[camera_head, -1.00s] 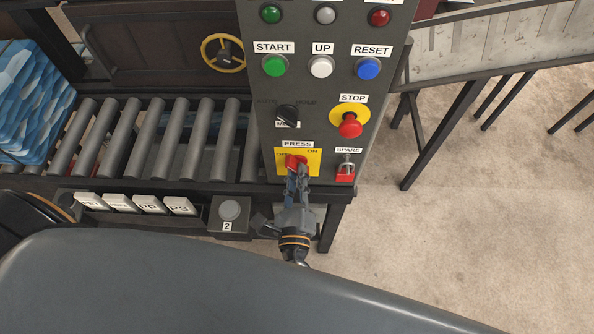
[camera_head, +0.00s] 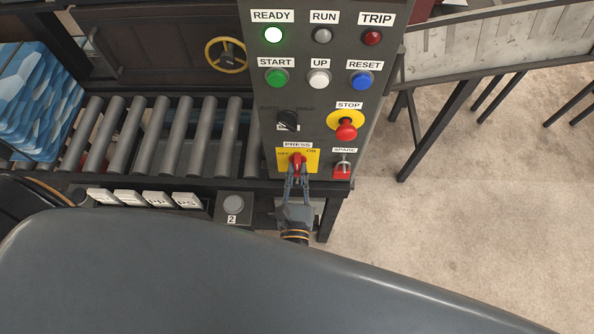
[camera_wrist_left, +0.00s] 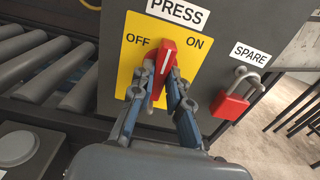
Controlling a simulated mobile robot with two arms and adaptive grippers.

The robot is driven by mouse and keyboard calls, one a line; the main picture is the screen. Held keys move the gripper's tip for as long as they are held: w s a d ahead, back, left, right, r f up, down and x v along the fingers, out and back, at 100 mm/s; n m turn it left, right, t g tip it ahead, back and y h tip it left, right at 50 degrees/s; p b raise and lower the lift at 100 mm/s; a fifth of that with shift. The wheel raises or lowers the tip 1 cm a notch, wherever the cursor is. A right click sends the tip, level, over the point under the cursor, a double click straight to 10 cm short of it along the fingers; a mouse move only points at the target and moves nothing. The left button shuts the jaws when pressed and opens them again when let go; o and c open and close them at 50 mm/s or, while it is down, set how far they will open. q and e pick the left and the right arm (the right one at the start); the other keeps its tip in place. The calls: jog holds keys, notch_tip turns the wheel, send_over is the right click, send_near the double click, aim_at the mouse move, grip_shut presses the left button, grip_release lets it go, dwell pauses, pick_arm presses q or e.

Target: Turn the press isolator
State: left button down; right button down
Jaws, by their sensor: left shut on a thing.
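The press isolator is a red handle (camera_head: 297,163) on a yellow plate (camera_head: 311,155) low on the grey control panel, under the PRESS label. In the left wrist view the red handle (camera_wrist_left: 164,70) stands nearly upright, its white mark pointing between OFF and ON, with a slight tilt to the right. My left gripper (camera_head: 296,177) reaches it from below and is shut on it. In the left wrist view the left gripper (camera_wrist_left: 165,88) has one finger on each side of the handle's lower part. My right gripper is not in view.
A red padlock (camera_wrist_left: 230,104) hangs at SPARE, just right of the isolator. The red STOP button (camera_head: 346,131) is above it. The READY lamp (camera_head: 273,35) glows. A roller conveyor (camera_head: 150,140) lies left of the panel; open floor (camera_head: 480,220) lies right.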

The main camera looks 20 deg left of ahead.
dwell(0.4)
pick_arm(q)
jog(key=c, duration=1.3)
grip_release()
jog(key=v, duration=1.2)
